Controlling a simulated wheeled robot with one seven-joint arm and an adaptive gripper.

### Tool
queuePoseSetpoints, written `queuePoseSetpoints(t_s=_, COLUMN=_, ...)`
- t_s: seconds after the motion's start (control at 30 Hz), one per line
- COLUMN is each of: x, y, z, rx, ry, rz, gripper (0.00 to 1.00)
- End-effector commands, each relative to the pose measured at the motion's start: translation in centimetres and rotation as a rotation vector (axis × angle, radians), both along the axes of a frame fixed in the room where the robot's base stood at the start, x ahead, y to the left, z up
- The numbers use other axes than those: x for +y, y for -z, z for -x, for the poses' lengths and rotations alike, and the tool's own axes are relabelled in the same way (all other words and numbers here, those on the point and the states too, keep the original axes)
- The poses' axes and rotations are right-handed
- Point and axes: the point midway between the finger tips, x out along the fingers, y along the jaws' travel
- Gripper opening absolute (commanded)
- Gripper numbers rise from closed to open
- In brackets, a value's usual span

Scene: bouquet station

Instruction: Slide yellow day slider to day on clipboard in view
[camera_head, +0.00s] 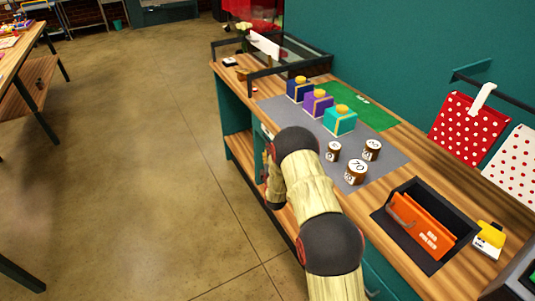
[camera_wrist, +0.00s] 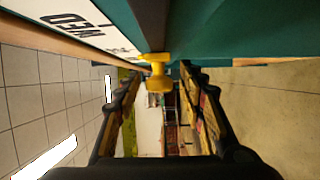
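In the wrist view, a yellow slider knob (camera_wrist: 158,76) sticks out from the underside of a strip in the upper middle. A white label (camera_wrist: 75,28) beside it carries large black letters that appear to read "WED", seen turned over. My gripper (camera_wrist: 161,88) is open, with its two dark, tan-padded fingers on either side of the knob. The knob lies near the fingertips; I cannot tell whether either finger touches it. In the head view, my arm hides the gripper and the slider along the counter's front edge. I cannot make out a clipboard there.
The wooden counter (camera_head: 430,185) carries a grey mat (camera_head: 290,112) with several boxes and round weights. Open floor (camera_head: 130,150) lies left of the counter.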

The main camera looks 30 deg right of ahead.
Motion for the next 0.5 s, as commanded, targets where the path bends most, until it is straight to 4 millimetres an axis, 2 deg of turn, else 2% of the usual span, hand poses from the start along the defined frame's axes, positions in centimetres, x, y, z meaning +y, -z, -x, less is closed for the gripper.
queuePoseSetpoints(t_s=0.27, x=-0.08, y=-0.01, z=-0.18, rx=0.001, ry=0.0, rz=0.0, gripper=0.4)
queuePoseSetpoints(t_s=0.5, x=-0.08, y=-0.01, z=-0.17, rx=0.001, ry=0.0, rz=0.0, gripper=0.27)
